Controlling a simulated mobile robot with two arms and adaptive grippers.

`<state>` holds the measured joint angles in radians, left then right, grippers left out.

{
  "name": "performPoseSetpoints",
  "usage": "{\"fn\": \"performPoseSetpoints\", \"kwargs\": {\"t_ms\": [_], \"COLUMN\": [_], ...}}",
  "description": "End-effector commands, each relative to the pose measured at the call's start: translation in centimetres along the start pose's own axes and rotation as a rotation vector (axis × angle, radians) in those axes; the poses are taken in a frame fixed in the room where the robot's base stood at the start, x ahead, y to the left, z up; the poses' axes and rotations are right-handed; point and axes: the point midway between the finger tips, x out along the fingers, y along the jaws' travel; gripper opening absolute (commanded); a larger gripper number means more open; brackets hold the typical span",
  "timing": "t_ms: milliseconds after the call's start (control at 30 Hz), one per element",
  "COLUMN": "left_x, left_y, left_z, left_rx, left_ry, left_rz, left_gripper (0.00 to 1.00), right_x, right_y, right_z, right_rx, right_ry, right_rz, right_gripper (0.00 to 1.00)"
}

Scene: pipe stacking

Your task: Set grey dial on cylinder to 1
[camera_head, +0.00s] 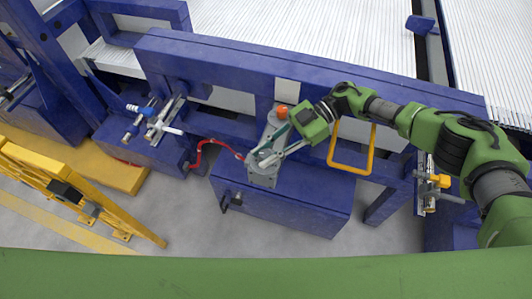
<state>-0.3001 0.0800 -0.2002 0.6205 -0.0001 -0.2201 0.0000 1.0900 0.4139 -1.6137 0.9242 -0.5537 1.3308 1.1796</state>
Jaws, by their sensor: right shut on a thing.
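A grey cylinder unit (262,179) stands on top of a blue box in the middle of the head view. An orange cap (281,112) shows at its far end. My right gripper (259,160) reaches in from the right and is shut at the top of the cylinder unit, on what seems to be the grey dial. The fingers cover the dial, so its setting cannot be read. My left gripper is not in view.
A red hose (203,146) runs to the unit from the left. A yellow handle (351,157) stands to the right, close to my arm. A blue beam (220,60) runs behind. A yellow frame (80,190) stands at the left, with grey floor before the box.

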Motion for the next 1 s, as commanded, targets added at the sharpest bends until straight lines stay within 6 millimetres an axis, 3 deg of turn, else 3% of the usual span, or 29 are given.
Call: {"fn": "performPoseSetpoints", "kwargs": {"t_ms": [100,133,200,633,1000], "left_x": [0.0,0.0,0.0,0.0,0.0], "left_y": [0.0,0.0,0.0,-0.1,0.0], "left_z": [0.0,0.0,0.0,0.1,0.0], "left_rx": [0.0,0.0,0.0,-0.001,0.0], "left_ry": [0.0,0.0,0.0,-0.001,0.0], "left_rz": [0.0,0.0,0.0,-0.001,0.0], "left_gripper": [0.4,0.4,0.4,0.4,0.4], "right_x": [0.2,0.2,0.2,-0.8,-8.2], "right_y": [0.0,0.0,0.0,0.1,0.2], "right_z": [-0.2,-0.2,-0.2,0.0,-0.1], "right_rx": [-0.003,-0.003,-0.003,-0.001,-0.001], "right_ry": [0.004,0.005,0.004,0.0,-0.002], "right_rz": [-0.003,-0.003,-0.002,0.003,0.003], "right_gripper": [0.0,0.26,0.38,0.38,0.38]}}
